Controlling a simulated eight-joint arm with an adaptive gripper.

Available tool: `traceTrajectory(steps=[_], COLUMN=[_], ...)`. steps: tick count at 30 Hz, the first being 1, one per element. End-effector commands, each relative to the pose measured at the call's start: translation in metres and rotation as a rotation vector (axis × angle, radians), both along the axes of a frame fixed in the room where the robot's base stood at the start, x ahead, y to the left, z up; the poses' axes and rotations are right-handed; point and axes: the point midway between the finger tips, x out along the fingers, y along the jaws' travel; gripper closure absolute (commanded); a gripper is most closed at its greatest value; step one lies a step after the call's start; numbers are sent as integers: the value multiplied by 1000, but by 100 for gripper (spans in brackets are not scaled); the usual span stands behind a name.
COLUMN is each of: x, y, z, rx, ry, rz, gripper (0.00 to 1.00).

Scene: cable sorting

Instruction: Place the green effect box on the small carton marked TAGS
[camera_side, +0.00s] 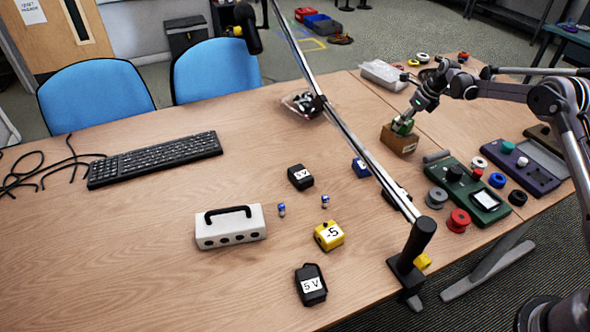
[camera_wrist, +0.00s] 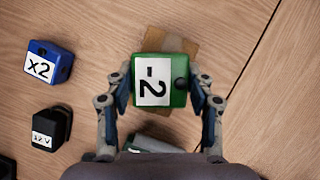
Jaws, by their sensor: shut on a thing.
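The green effect box (camera_wrist: 180,68), with a white label reading -2, is between the fingers of my gripper (camera_wrist: 165,88) in the wrist view. My gripper is shut on it. In the side view my gripper (camera_side: 405,121) holds the green box (camera_side: 401,127) at the top of a small brown carton (camera_side: 398,143). The carton (camera_wrist: 182,43) shows partly behind the green box in the wrist view. I cannot tell whether the box touches the carton's top. No marking on the carton is readable.
A blue x2 box (camera_wrist: 48,63) and a black adapter (camera_wrist: 50,128) lie left of the carton. A green panel device (camera_side: 467,192) and several spools lie right of it. A metal stand bar (camera_side: 345,130) crosses the side view. A clear bag (camera_side: 385,74) lies behind.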

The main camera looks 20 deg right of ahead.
Motion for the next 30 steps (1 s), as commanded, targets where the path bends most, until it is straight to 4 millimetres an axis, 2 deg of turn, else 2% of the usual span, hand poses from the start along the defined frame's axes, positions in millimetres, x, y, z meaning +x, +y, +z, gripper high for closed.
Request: traceTrajectory(steps=[12, 13, 15, 25, 30], x=[0, 0, 0, 0, -4], y=[0, 0, 0, 0, -2], z=[-7, -7, -7, -6, 7], rx=[0, 0, 0, 0, 0], ry=[0, 0, 0, 0, 0], rz=[0, 0, 0, 0, 0], gripper=[83, 40, 23, 23, 23])
